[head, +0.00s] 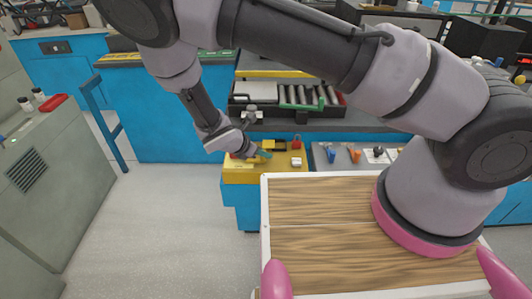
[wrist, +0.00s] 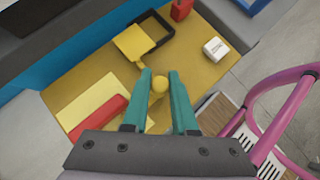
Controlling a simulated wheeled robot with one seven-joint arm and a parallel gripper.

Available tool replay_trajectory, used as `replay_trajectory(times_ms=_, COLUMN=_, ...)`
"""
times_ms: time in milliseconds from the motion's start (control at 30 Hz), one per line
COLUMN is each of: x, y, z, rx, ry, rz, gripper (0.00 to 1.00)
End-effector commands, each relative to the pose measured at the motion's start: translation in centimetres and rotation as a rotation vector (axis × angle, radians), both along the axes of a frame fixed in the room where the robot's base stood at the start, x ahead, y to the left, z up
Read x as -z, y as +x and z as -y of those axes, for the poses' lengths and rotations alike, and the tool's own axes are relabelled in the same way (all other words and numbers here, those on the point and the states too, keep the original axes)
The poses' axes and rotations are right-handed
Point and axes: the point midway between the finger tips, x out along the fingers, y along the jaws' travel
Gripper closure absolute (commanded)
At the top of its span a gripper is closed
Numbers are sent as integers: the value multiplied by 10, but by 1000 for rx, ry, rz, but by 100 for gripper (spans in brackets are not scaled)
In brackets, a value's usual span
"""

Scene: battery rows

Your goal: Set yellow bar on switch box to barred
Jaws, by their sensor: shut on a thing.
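In the wrist view a dark-framed box (wrist: 165,32), which looks like the switch box, lies on a yellow bench top. A flat yellow square (wrist: 132,43) partly covers it, and a narrow yellow piece (wrist: 141,66) runs from the square toward my fingers. My gripper (wrist: 160,87) has teal fingers, shut on a round yellow knob (wrist: 160,83) that looks like the end of the yellow bar. Whether knob and narrow piece join is hidden by the left finger. In the head view my gripper (head: 263,154) is just left of the box (head: 280,145).
A red padlock (wrist: 181,10) stands beyond the box, and a white block (wrist: 215,48) lies to its right. A pale yellow plate (wrist: 92,103) with a red bar (wrist: 98,118) is left of my fingers. A pink rail (wrist: 285,100) is at the right.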

Motion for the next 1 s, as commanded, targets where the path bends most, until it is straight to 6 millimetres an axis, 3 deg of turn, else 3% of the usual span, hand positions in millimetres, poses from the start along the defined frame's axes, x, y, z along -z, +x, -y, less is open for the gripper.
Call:
replay_trajectory(times_ms=100, x=0, y=1, z=-16, rx=0, ry=4, rz=0, gripper=100)
replay_trajectory(times_ms=333, x=0, y=1, z=-19, rx=-4, ry=5, rz=1, gripper=100)
replay_trajectory(times_ms=367, x=-1, y=1, z=-19, rx=-4, ry=5, rz=0, gripper=70)
replay_trajectory(times_ms=433, x=-1, y=1, z=-19, rx=-4, ry=6, rz=0, gripper=43)
replay_trajectory(times_ms=1000, x=-5, y=-3, z=-21, rx=-2, ry=4, rz=-1, gripper=43)
